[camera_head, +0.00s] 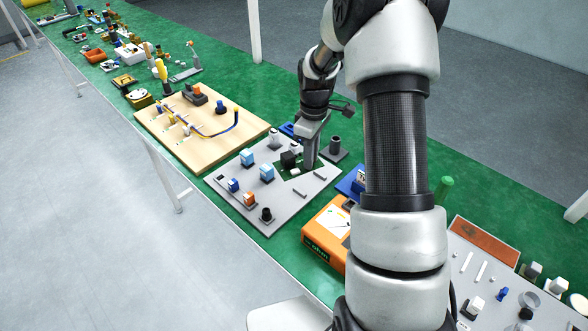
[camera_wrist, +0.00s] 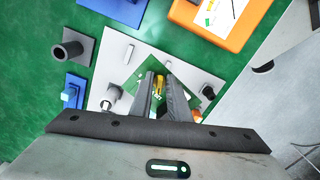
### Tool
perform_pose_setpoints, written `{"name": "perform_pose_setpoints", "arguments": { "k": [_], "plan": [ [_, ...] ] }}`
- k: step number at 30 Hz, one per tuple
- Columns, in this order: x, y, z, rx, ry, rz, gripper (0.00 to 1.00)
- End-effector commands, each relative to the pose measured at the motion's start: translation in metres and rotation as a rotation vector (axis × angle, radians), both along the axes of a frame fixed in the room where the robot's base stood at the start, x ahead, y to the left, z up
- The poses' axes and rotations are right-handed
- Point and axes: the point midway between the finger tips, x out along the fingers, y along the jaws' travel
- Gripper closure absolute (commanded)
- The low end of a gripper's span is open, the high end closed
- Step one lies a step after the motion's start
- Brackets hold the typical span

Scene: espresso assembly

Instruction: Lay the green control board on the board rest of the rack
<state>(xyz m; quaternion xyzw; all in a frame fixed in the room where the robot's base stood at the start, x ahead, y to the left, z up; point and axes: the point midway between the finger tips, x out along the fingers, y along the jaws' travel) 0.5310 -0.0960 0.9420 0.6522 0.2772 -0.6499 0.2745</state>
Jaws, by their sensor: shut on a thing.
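The green control board (camera_head: 316,174) is at the far right part of a light grey plate (camera_head: 288,208), which I take for the rack. My gripper (camera_head: 310,163) points down at the board. In the wrist view the board (camera_wrist: 138,73) lies turned at an angle to the plate (camera_wrist: 113,52). My fingers (camera_wrist: 160,80) are shut on the board, with a yellow part (camera_wrist: 159,86) showing between them. The fingers hide the board's middle. I cannot tell whether the board touches the plate, and the board rest is not clearly visible.
Blue, orange and black blocks stand on the plate, such as a blue one (camera_head: 267,172). A dark cylinder (camera_head: 334,146) is just beyond it. An orange meter (camera_head: 322,238) stands to the right. A wooden board (camera_head: 165,125) with a cable is to the left.

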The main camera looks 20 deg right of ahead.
Motion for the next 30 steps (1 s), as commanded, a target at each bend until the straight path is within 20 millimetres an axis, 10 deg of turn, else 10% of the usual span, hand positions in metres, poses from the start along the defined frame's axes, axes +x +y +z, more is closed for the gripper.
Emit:
{"name": "perform_pose_setpoints", "arguments": {
  "k": [9, 30],
  "plan": [
    [0.024, -0.046, -0.016, 0.000, -0.002, 0.318, 1.00],
    [0.025, -0.048, -0.046, 0.001, -0.002, 0.338, 1.00]
  ]
}}
